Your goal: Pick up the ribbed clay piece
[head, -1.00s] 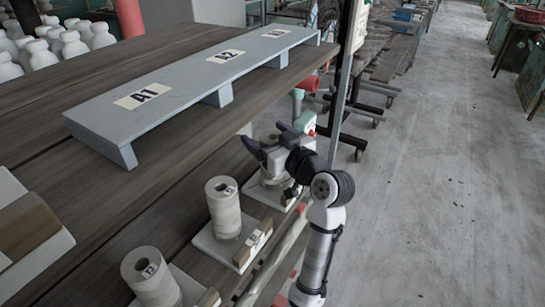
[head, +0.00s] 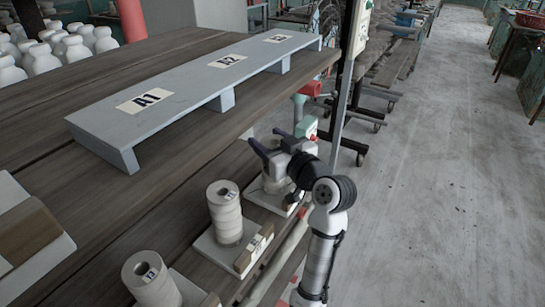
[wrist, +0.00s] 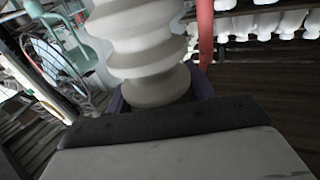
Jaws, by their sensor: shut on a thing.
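The ribbed clay piece (wrist: 145,45) is pale, with several stacked rounded ribs, and fills the upper middle of the wrist view. Its top runs out of the frame. Its narrower smooth end sits between the purple fingers of my gripper (wrist: 160,98), which is shut on it. In the head view my gripper (head: 267,143) is just off the front edge of the wooden table, above the lower shelf. The held piece is hard to make out there.
A grey raised board (head: 190,82) marked A1 and A2 stands on the table (head: 110,210). Labelled pale spools (head: 226,213) stand on white bases along the lower shelf. White bottle-like pieces (head: 72,48) crowd the far left. Open floor (head: 440,200) lies right.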

